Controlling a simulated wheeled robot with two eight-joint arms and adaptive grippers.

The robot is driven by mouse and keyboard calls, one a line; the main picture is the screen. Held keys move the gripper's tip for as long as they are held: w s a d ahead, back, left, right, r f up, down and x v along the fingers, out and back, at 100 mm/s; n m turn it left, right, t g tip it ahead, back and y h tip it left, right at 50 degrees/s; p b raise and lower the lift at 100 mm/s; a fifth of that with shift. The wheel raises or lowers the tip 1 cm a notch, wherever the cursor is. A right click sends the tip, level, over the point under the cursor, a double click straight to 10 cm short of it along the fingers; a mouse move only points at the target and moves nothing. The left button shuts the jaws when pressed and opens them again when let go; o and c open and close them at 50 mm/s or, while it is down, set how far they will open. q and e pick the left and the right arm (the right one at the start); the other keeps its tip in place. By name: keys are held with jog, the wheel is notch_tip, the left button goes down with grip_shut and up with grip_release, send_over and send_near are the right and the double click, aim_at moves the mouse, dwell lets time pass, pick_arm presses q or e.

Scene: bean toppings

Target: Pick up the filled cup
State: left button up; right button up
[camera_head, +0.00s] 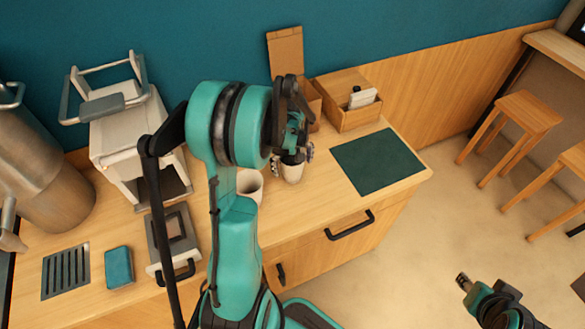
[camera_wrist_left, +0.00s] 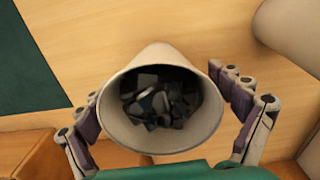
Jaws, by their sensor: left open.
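A white cup (camera_head: 292,173) stands on the wooden counter under my left gripper (camera_head: 293,152). In the left wrist view the cup (camera_wrist_left: 166,55) is seen from above, with dark chunky pieces (camera_wrist_left: 158,100) inside. My left gripper is open, with its fingers on either side of the cup. A gap shows between the right fingers and the wall; contact on the left is unclear. My right gripper (camera_head: 464,282) is far off at the lower right, over the floor; whether it is open is unclear.
A second white cup (camera_head: 250,186) stands close by on the left, partly behind my left arm. A dark green mat (camera_head: 377,161) lies to the right, bare. A wooden box (camera_head: 347,114) stands behind. A white machine (camera_head: 122,130) and a teal block (camera_head: 118,267) are at left.

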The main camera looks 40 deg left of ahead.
pick_arm(q)
jog(key=c, duration=1.6)
jog(key=shift+r, duration=0.1)
